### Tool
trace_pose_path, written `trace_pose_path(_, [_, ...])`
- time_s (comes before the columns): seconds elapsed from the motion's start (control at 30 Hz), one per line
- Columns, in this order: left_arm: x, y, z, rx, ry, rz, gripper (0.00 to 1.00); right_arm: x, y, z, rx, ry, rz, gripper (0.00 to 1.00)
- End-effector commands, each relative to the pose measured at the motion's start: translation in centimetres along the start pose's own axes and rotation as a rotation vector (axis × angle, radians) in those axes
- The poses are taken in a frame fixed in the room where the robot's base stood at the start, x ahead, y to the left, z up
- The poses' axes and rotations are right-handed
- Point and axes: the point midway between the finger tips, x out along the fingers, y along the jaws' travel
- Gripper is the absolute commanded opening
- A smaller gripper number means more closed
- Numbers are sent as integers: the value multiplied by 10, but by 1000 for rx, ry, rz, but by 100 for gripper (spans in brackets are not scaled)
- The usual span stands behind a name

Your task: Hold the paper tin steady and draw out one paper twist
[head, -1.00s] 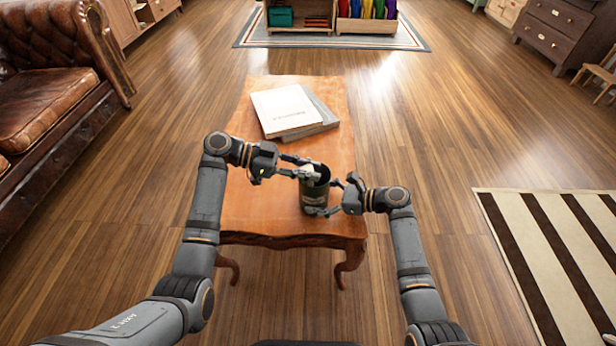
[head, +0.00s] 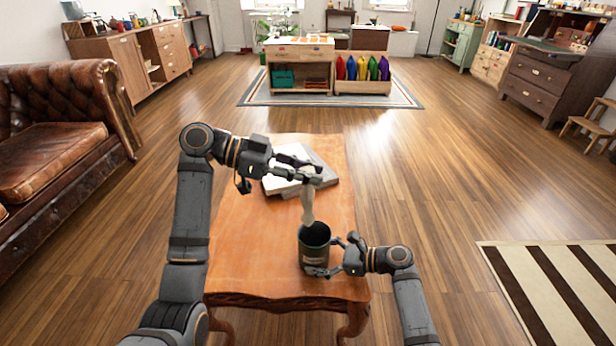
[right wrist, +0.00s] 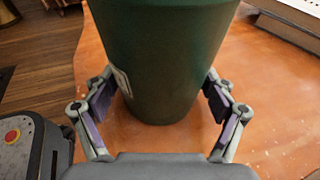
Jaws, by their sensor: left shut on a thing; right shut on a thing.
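The paper tin (head: 313,246) is a dark green, open-topped cylinder standing upright on the wooden table. In the right wrist view, the tin (right wrist: 158,60) fills the upper middle. My right gripper (head: 332,256) is shut on the tin low on its sides, with its fingers (right wrist: 160,105) on either side of the tin. A pale paper twist (head: 308,205) hangs upright above the tin's mouth. My left gripper (head: 312,178) is shut on the twist's upper end. The twist's lower tip is at or just above the rim. The inside of the tin is dark, and I cannot tell what is in it.
The small wooden table (head: 245,245) has free room left of the tin. Books (head: 284,184) lie on its far part, behind my left gripper; one edge also shows in the right wrist view (right wrist: 292,22). A leather sofa (head: 60,130) stands at the left.

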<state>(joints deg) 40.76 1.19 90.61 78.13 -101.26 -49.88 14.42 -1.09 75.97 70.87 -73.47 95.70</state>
Motion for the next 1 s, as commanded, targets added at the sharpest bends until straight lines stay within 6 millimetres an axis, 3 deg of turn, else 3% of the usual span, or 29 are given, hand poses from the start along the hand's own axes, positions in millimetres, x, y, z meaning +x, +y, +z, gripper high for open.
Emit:
trace_pose_path(0.03, [0,0,0,0,0,0,8,0,0,0,0,1,0,86])
trace_pose_path(0.13, [0,0,0,0,0,0,8,0,0,0,0,1,0,99])
trace_pose_path(0.57, [0,0,0,0,0,0,8,-6,0,-1,-1,2,-1,100])
trace_pose_path(1.0, [0,0,0,1,0,0,8,-100,0,-2,-1,5,-1,100])
